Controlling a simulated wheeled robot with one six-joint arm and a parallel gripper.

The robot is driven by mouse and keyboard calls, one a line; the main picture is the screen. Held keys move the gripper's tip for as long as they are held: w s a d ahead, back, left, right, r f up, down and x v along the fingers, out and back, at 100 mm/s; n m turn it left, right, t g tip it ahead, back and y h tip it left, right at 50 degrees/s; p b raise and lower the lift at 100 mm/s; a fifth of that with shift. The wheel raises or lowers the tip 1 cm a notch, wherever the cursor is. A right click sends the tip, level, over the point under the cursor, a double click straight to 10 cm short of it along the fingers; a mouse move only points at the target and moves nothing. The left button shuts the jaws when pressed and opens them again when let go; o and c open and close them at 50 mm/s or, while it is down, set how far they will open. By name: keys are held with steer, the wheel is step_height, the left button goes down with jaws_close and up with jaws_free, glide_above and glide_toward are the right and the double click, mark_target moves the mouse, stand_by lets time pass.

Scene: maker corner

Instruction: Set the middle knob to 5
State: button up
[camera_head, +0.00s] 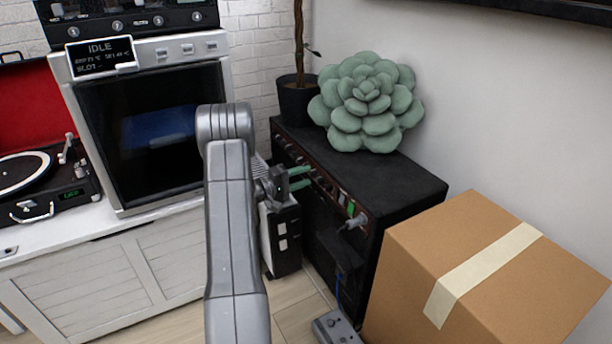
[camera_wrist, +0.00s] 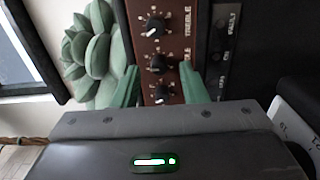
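The amplifier is a black cabinet (camera_head: 405,183) with a reddish-brown control panel (camera_head: 325,186) on its front. In the wrist view the panel appears turned sideways, with a column of dark knobs. The top one (camera_wrist: 155,26) is beside the label TREBLE. The middle knob (camera_wrist: 158,63) is below it, beside a label partly covered by a finger. Another knob (camera_wrist: 163,94) is lower, near my gripper's body. My gripper (camera_head: 304,177) is at the panel with its green fingers apart, one on each side of the knob column (camera_wrist: 159,70). No grip shows. The middle knob's setting is too small to read.
A green succulent cushion (camera_head: 367,103) and a potted plant (camera_head: 297,100) are on the amplifier. A taped cardboard box (camera_head: 490,270) stands close at its right. A cable plug (camera_head: 354,222) sticks out of the panel. A pedal (camera_head: 336,328) is on the floor.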

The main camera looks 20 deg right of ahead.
steer(key=s+a+p, duration=0.1)
steer(key=a+p, duration=0.2)
steer(key=a, duration=0.9)
steer(key=shift+s, duration=0.4)
steer(key=d+b, duration=0.1)
steer(key=d, duration=0.3)
steer(key=w+d+b, duration=0.1)
steer(key=d, duration=0.4)
steer(key=w+d+b, duration=0.1)
steer(key=d+b, duration=0.1)
steer(key=d, duration=0.2)
steer(key=shift+d, duration=0.35)
